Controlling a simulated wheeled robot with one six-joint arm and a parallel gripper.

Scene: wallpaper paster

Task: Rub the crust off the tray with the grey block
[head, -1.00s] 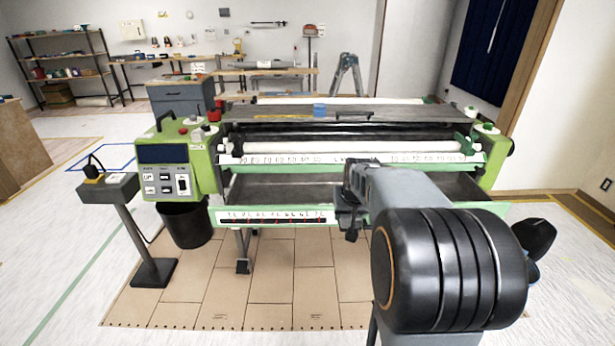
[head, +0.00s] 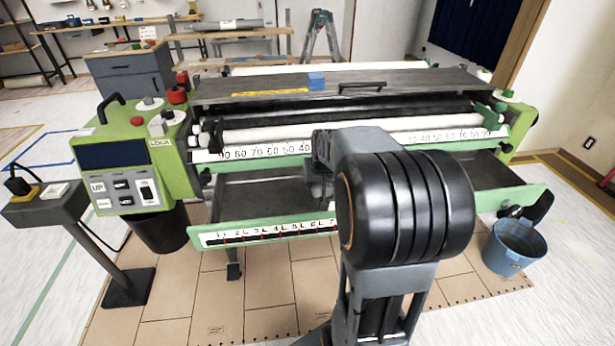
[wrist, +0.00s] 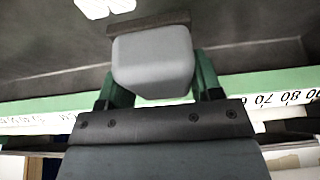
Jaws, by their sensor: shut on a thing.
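The tray (head: 262,190) is a long, dark grey trough with a green front edge, low on the front of the green machine. In the wrist view its dark surface (wrist: 50,50) fills the upper part. My gripper (wrist: 155,80) is shut on the grey block (wrist: 150,62), a rounded light grey piece between two green fingers. A brown strip (wrist: 148,22) lies along the block's far side; I cannot tell whether it is part of the block or crust. In the head view my arm hides the block and the tray's middle. I cannot make out crust for certain.
A control box (head: 125,165) stands at the machine's left end, with a post-mounted panel (head: 45,205) beside it. White rollers (head: 260,136) run above the tray. A blue bucket (head: 514,246) stands on the floor at right. Bright white patches (wrist: 105,7) show at the wrist view's top.

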